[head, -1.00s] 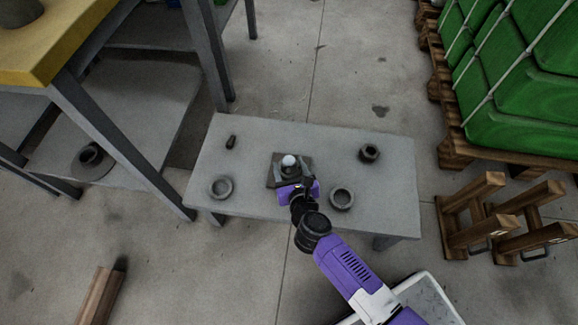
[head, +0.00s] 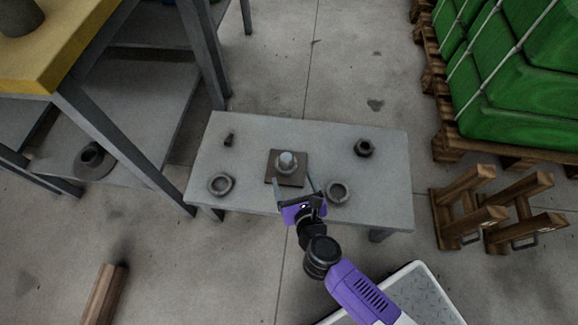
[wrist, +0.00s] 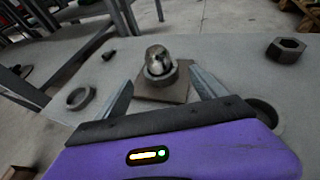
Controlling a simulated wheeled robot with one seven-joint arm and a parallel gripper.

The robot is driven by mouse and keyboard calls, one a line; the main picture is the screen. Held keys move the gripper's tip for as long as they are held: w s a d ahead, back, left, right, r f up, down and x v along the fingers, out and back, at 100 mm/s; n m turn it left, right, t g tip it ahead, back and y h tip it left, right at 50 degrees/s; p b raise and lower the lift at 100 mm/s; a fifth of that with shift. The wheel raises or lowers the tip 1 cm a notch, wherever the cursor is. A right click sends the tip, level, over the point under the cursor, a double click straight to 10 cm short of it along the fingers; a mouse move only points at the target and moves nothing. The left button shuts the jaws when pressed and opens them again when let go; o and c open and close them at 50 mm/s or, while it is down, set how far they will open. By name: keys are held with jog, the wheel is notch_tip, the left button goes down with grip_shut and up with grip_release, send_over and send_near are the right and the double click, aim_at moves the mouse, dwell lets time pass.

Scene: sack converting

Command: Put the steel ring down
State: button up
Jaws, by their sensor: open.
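A grey steel ring (wrist: 160,75) sits low around a rounded, shiny post (wrist: 157,55) on a brown square plate (wrist: 176,96). In the head view the post (head: 287,158) and plate (head: 272,180) are near the middle of the low grey table. The ring looks level, but its underside is hard to make out. My gripper (head: 297,183) is open and empty, at the near side of the plate. In the wrist view its two fingers (wrist: 160,80) are spread wide, apart from the ring and on the near side of it.
On the table (head: 240,140) lie one loose ring at left (head: 220,185), another at right (head: 339,192) close to my gripper, a hex nut (head: 364,148) and a small dark piece (head: 229,139). A yellow-topped bench (head: 60,60) stands left; wooden trestles (head: 490,215) stand right.

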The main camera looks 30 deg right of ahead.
jog(key=shift+v, duration=1.65)
jog(key=s+d+r+m+t+y, duration=0.1)
jog(key=s+d+r+m+y, duration=0.1)
jog(key=s+r+m, duration=2.1)
jog(key=m+y, duration=0.1)
jog(key=m, duration=0.9)
jog(key=shift+s+d+r+t, duration=0.3)
jog(key=shift+s+t, duration=0.1)
jog(key=shift+r+p, duration=0.1)
jog(key=shift+p, duration=0.25)
notch_tip(320, 180, up, 28)
jog(key=p, duration=2.7)
jog(key=shift+p, duration=0.3)
